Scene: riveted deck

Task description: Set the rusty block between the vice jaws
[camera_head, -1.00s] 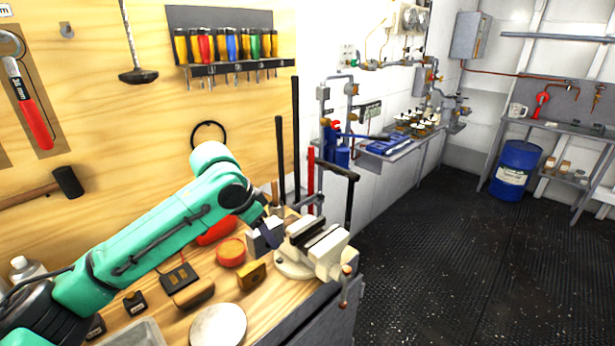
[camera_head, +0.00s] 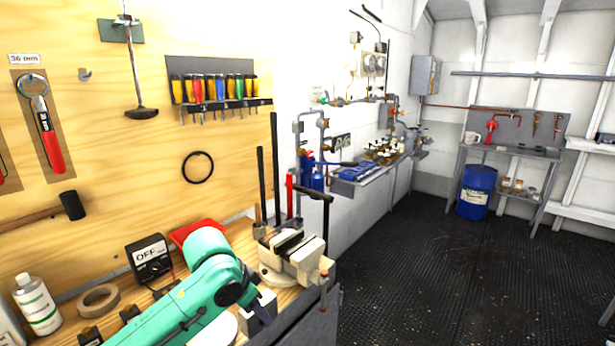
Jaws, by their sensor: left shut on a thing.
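The vice (camera_head: 300,256) is cream and grey and stands at the bench's right end. Its dark jaws face each other across a narrow gap, and I see nothing between them. My left gripper (camera_head: 263,310) is in front of the vice, below it in the picture, apart from the jaws. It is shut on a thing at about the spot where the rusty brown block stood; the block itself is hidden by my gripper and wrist. My right gripper is out of view.
A red dish (camera_head: 188,234), a black meter (camera_head: 150,260), a tape roll (camera_head: 98,300) and a bottle (camera_head: 37,304) are on the bench left of the vice. My left arm covers much of the bench.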

